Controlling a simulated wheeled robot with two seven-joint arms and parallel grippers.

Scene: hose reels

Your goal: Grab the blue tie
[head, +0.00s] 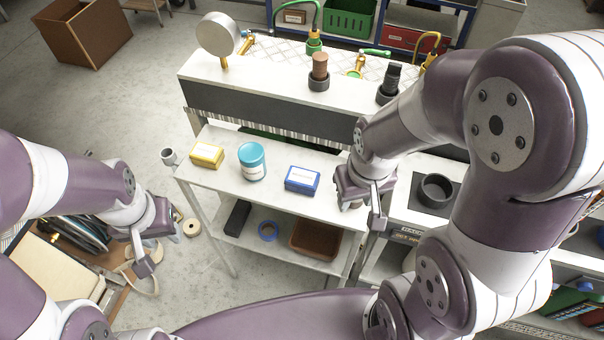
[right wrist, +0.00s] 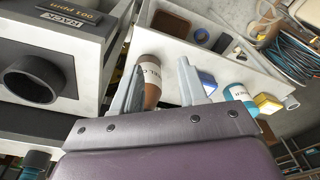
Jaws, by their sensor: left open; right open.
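A blue ring (head: 268,231) lies on the lower shelf of the small white table and is the closest match to a blue tie; I cannot tell for certain what it is. It also shows in the right wrist view (right wrist: 200,37), small and beyond my fingers. My right gripper (head: 362,208) is open above the right end of the upper shelf. In the right wrist view its fingers (right wrist: 160,88) stand either side of a brown labelled bottle (right wrist: 152,72); contact cannot be told. My left gripper (head: 160,246) is open and empty, over the floor left of the table.
The upper shelf (head: 225,176) holds a yellow box (head: 207,154), a teal tub (head: 252,161) and a blue box (head: 302,180). A brown tray (head: 316,239) and a dark block (head: 237,217) flank the ring. A workbench (head: 270,85) stands behind.

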